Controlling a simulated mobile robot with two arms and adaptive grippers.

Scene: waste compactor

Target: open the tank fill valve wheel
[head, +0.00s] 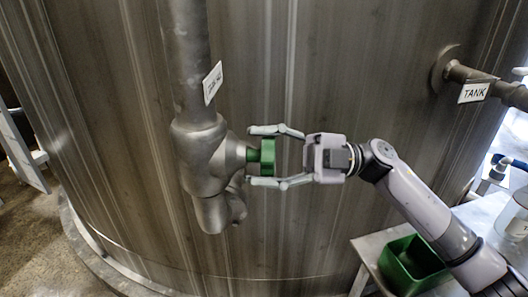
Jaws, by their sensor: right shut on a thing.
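The valve wheel (267,156) is green and sits on the right side of a grey metal valve body (201,158) on a vertical pipe in front of the large tank. My right gripper (262,156) reaches in from the right. One finger lies above the wheel and one below it, and it is shut on the wheel. The fingers hide little of the wheel; its edge faces me. My left gripper is not in view.
The vertical pipe (187,60) carries a white tag (213,83). Another pipe at the right bears a "TANK" label (475,92). A green bin (412,264) stands on a metal table (372,247) at the lower right. The tank wall (330,225) curves behind the valve.

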